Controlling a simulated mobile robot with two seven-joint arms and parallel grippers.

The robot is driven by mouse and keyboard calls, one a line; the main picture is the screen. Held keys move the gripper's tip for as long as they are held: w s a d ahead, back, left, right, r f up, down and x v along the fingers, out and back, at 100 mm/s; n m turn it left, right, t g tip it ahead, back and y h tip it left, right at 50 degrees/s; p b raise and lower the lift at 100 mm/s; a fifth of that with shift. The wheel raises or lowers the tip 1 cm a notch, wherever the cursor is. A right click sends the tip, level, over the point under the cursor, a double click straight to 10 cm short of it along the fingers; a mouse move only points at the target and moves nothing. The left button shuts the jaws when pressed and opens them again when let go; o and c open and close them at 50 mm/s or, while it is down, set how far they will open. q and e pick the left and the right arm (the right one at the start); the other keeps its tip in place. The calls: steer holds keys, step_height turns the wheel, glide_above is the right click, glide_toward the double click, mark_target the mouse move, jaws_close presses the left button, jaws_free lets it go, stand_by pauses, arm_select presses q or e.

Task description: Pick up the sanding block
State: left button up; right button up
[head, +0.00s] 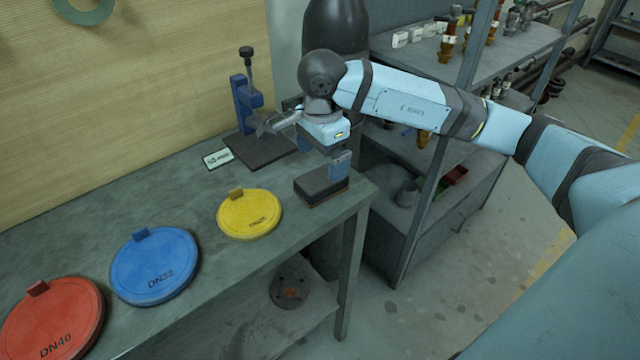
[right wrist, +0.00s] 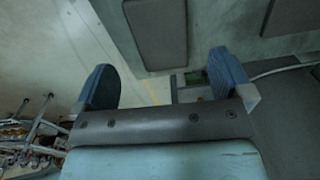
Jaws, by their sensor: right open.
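The sanding block (head: 318,187), a dark grey block with a brown underside, lies near the right end of the grey-green workbench (head: 190,165). It also shows at the top of the right wrist view (right wrist: 155,30), beyond the fingers. My right gripper (head: 324,157) is open and empty, with its blue fingers just above and behind the block. In the right wrist view the two fingers (right wrist: 164,78) stand wide apart with nothing between their tips. Whether a finger touches the block cannot be told. My left gripper is not in view.
A blue clamp (head: 242,105) on a dark plate (head: 262,150) stands behind, beside a small white label (head: 217,159). Yellow (head: 249,214), blue (head: 155,266) and red (head: 52,320) discs lie along the bench. A metal shelf unit (head: 440,190) stands to the right.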

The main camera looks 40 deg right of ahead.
mark_target(319, 178)
steer(key=shift+w+a+f, duration=0.1)
steer(key=shift+f, duration=1.65)
steer(key=shift+a+f, duration=0.1)
steer(key=shift+f, duration=1.6)
steer(key=c, duration=1.1)
steer(key=shift+r, duration=0.1)
step_height(319, 178, up, 20)
steer(key=shift+f+p, duration=0.1)
steer(key=shift+p, duration=0.6)
